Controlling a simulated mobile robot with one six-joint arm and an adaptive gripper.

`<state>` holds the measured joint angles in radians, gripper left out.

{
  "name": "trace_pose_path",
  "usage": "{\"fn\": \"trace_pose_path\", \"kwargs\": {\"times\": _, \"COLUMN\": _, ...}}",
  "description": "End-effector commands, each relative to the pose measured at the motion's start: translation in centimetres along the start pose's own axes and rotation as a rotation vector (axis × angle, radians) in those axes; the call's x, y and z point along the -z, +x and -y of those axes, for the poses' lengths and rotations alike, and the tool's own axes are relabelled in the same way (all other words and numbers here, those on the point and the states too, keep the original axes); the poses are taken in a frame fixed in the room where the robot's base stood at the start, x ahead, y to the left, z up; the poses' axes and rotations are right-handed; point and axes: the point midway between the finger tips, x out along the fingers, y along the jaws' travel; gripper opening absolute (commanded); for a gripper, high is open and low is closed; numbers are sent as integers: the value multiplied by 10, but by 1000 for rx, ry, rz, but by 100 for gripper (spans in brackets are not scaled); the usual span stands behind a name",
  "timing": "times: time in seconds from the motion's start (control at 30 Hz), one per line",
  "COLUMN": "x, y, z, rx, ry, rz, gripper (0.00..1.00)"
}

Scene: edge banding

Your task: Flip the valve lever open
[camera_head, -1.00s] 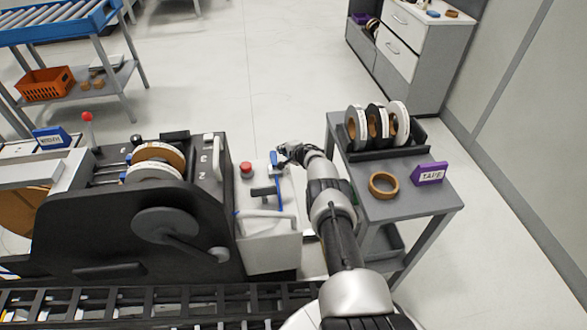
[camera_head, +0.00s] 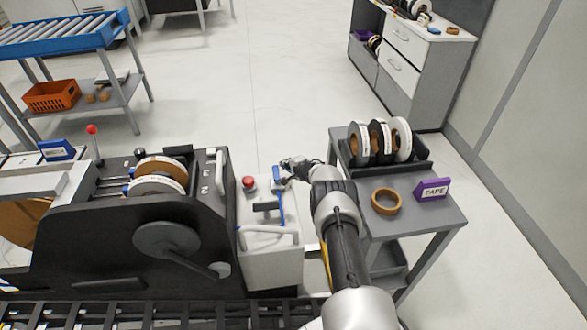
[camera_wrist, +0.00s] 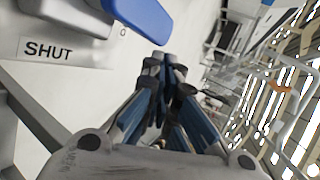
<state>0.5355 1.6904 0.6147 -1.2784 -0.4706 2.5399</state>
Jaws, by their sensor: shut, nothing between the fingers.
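The valve lever has a blue handle (camera_wrist: 146,18), which shows large at the top of the wrist view on a grey mount beside a "SHUT" label (camera_wrist: 48,50). In the head view a small blue part (camera_head: 277,173), which looks like this lever, is on the light machine cabinet (camera_head: 275,262). My gripper (camera_wrist: 163,62) has its fingers together and empty, just beside and below the blue handle in the wrist view. A small gap seems to separate them; contact cannot be told. In the head view my gripper (camera_head: 288,166) is at the cabinet's upper right corner.
A red button (camera_head: 249,183) and a pale curved handle (camera_head: 268,234) are on the same cabinet. The dark banding machine (camera_head: 100,235) stands to the left. A grey cart (camera_head: 440,207) with tape rolls (camera_head: 380,142) stands close on the right of my arm. Open floor lies behind.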

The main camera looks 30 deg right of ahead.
Motion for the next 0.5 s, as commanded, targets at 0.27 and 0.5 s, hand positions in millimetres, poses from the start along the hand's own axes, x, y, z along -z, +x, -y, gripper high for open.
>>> {"fn": "trace_pose_path", "kwargs": {"times": 0.27, "x": 1, "y": -27, "z": 0, "rx": -2, "ry": 2, "rz": -8, "gripper": 0}}
{"fn": "trace_pose_path", "kwargs": {"times": 0.5, "x": 1, "y": -51, "z": 0, "rx": -1, "ry": 0, "rz": -9, "gripper": 0}}
